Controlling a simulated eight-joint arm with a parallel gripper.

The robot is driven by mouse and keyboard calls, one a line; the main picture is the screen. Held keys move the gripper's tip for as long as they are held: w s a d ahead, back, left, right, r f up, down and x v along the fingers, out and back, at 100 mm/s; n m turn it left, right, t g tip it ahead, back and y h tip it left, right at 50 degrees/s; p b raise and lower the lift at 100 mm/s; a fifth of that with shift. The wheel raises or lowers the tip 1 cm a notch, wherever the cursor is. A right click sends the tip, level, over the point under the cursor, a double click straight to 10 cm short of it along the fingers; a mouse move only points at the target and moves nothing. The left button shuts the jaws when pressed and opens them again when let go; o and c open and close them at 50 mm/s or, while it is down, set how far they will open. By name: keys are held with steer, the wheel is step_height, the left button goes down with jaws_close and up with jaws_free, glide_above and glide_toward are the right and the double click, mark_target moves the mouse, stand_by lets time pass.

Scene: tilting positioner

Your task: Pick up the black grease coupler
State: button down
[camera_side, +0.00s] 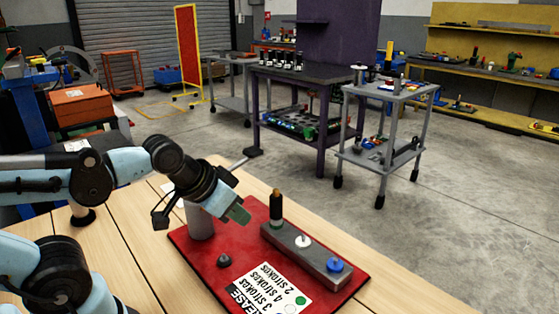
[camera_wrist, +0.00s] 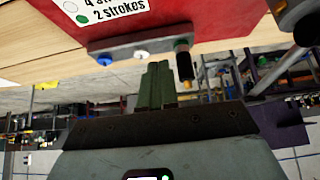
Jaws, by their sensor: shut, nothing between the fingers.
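The black grease coupler (camera_side: 276,209) appears to be the upright black cylinder with a tan tip, at the far end of a grey bar (camera_side: 318,262) on the red board (camera_side: 200,262). In the wrist view, which looks inverted, the coupler (camera_wrist: 185,66) has a green collar where it meets the bar (camera_wrist: 160,45). My gripper (camera_side: 239,213) has green fingers and hangs over the board, left of the coupler in the side view and apart from it. In the wrist view my gripper (camera_wrist: 158,66) is shut with nothing between its fingers.
A white fitting (camera_side: 302,241) and a blue fitting (camera_side: 335,265) stand on the same bar. A small black cone (camera_side: 224,260) sits on the board near a printed card (camera_side: 268,290). A grey cylinder (camera_side: 199,222) stands by my wrist. Carts stand beyond the wooden table (camera_side: 140,240).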

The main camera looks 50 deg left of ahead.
steer(key=c, duration=0.7)
jaws_free()
steer(key=n+t+h, duration=0.5)
steer(key=n+h, duration=0.1)
steer(key=n, duration=2.4)
glide_toward(275, 199)
steer(key=shift+n, duration=0.3)
steer(key=shift+w+a+r+x, duration=0.1)
steer(key=shift+w+r+x, duration=0.1)
steer(key=shift+x, duration=1.75)
steer(key=shift+w+a+r+x, duration=0.1)
steer(key=shift+a+r+x, duration=0.05)
steer(key=shift+x, duration=1.8)
steer(key=shift+w+a+r+x, duration=0.1)
steer(key=shift+r+x, duration=0.1)
steer(key=shift+x, duration=1.8)
